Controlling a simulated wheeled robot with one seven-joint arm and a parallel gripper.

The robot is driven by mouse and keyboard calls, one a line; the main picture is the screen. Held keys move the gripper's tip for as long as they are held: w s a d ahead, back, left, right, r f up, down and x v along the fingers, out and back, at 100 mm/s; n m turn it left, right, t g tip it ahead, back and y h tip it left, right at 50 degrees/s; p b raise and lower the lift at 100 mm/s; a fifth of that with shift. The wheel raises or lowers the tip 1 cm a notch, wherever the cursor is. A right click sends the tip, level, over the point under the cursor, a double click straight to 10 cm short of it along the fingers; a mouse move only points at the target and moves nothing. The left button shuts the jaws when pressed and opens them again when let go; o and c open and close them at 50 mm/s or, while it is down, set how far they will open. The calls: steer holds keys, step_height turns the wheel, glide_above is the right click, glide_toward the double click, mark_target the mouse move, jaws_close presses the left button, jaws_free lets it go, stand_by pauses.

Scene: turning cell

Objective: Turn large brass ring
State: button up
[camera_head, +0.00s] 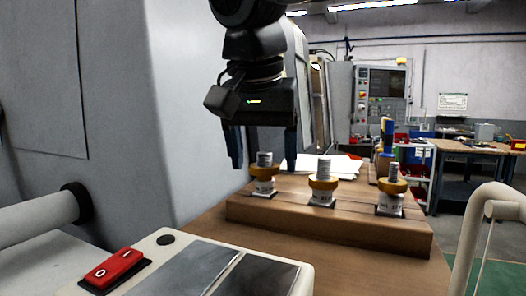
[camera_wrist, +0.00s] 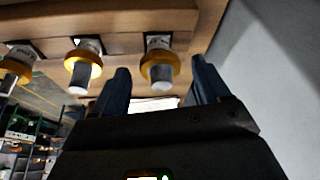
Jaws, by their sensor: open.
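Three brass rings sit on upright threaded posts with white labelled bases, in a row on a wooden block (camera_head: 330,227). The left ring (camera_head: 264,178), the middle ring (camera_head: 323,184) and the right ring (camera_head: 392,187) look close in size; I cannot tell which is largest. My gripper (camera_head: 262,163) points down with its fingers spread at the left post, one on each side of it. In the wrist view, the nearest ring (camera_wrist: 160,66) lies between the fingertips (camera_wrist: 160,72), with gaps visible on both sides. The gripper is open and holds nothing.
A grey machine wall (camera_head: 195,110) stands close on the left. A control box with a red switch (camera_head: 112,269) is in front. White papers (camera_head: 340,165) lie behind the block. A pale bent tube (camera_head: 490,210) is at the right.

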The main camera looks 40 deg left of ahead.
steer(key=shift+c, duration=0.4)
steer(key=c, duration=1)
steer(key=shift+s+a+f+p, duration=0.1)
steer(key=shift+s+a+p, duration=0.25)
steer(key=shift+m, duration=0.3)
steer(key=shift+p, duration=0.3)
steer(key=shift+w+m+h, duration=0.15)
steer(key=shift+m+h, duration=0.15)
steer(key=shift+m, duration=0.4)
steer(key=shift+m+h+p, duration=0.4)
steer(key=shift+m+p, duration=0.1)
steer(key=shift+m, duration=0.4)
steer(key=shift+w+d+m, duration=0.1)
steer(key=shift+w+m, duration=0.05)
steer(key=shift+m, duration=0.45)
